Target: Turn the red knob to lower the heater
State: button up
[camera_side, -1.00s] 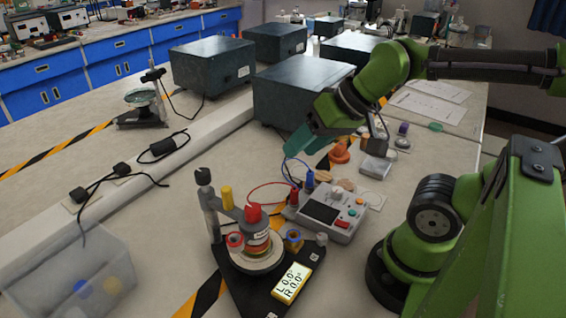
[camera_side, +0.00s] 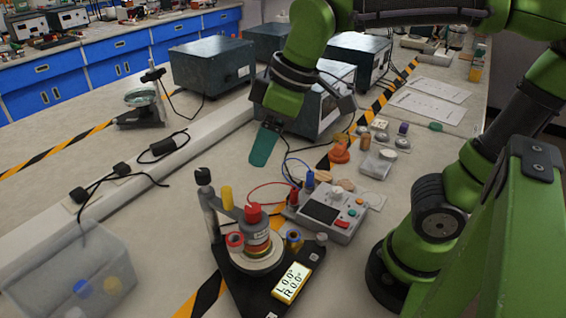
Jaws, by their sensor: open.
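The red knob (camera_side: 253,213) sits on top of a round heater stack (camera_side: 257,238) in the lower middle of the side view. The stack stands on a black triangular base (camera_side: 243,290) with a yellow display (camera_side: 291,282) reading L 0.0° and R 0.0°. My gripper (camera_side: 264,148) hangs above the bench, up and slightly right of the knob in the picture, apart from it. One teal finger shows clearly and points down. The gripper is open, with nothing seen in it.
A grey control box (camera_side: 328,212) with red and blue leads stands right of the heater. A dark post (camera_side: 207,205) and yellow cylinder (camera_side: 226,197) rise beside the stack. A clear bin (camera_side: 65,270) is at lower left. Dark metal boxes (camera_side: 211,65) stand behind.

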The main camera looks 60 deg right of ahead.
aim_at(253, 208)
jog(key=a+r+n+g+h, duration=0.25)
jog(key=a+r+n, duration=0.35)
jog(key=n, duration=1.1)
jog(key=shift+n+g+y, duration=0.25)
jog(key=shift+n+g, duration=0.3)
jog(key=shift+n, duration=0.15)
jog(key=f, duration=1)
jog(key=d+f, duration=0.1)
jog(key=f, duration=0.4)
jog(key=shift+s+d+f, duration=0.1)
jog(key=shift+s+f, duration=0.05)
jog(key=shift+f, duration=0.2)
jog(key=shift+c, duration=0.5)
jog(key=c, duration=1)
